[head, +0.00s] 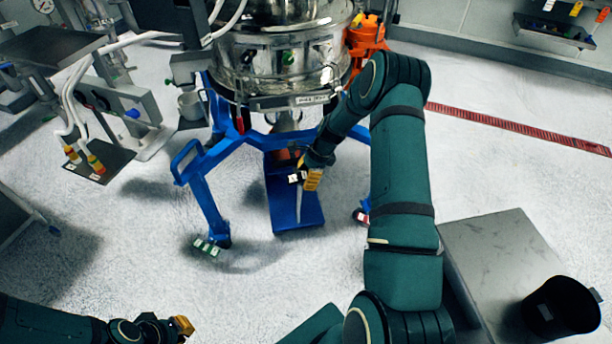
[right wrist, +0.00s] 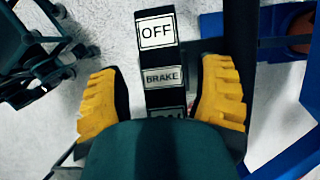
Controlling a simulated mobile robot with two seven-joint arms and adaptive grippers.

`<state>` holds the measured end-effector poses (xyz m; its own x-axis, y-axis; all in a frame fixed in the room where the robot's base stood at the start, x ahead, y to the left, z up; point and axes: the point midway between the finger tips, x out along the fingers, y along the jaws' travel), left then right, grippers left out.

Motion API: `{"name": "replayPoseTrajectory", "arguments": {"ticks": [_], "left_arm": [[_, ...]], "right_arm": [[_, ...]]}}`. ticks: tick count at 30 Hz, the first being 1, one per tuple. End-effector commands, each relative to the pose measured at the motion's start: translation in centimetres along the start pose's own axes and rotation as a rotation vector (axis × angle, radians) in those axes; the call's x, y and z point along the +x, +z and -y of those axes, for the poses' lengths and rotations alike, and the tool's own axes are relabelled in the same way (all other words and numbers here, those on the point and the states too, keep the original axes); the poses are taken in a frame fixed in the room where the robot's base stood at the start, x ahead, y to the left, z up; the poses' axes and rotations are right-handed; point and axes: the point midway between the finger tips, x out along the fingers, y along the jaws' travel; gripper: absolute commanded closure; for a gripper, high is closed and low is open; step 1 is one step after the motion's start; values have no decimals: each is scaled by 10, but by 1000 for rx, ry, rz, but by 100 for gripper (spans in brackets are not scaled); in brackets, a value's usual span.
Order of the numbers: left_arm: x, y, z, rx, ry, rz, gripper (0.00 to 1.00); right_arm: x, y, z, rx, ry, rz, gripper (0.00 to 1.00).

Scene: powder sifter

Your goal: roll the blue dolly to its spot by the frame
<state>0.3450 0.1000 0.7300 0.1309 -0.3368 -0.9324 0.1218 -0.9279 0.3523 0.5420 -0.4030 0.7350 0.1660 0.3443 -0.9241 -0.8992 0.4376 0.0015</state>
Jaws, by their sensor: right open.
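The blue dolly (head: 207,158) stands on spread legs on the pale floor, under a shiny steel vessel (head: 285,62). A green-and-white labelled caster pedal (head: 207,247) shows at its front left leg.
An orange device (head: 366,38) stands behind the dolly to the right. A grey stand (head: 135,115) with hoses is at the left. A metal table (head: 500,250) with a black bin (head: 562,308) is at the right. The floor front left is clear.

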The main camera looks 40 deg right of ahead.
Motion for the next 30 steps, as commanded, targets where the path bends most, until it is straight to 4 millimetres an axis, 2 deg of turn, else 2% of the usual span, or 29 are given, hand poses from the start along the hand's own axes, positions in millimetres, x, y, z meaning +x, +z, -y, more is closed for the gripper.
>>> {"name": "replayPoseTrajectory", "arguments": {"ticks": [5,8,21,25,30], "left_arm": [[0,0,0,0,0,0,100],[0,0,0,0,0,0,100],[0,0,0,0,0,0,100],[0,0,0,0,0,0,100],[0,0,0,0,0,0,100]], "right_arm": [[-2,0,1,-1,-2,0,33],[-10,1,2,-1,-4,0,33],[-93,0,1,0,-5,-1,33],[-110,0,0,-1,-3,-1,33],[-119,0,0,0,-1,0,33]]}}
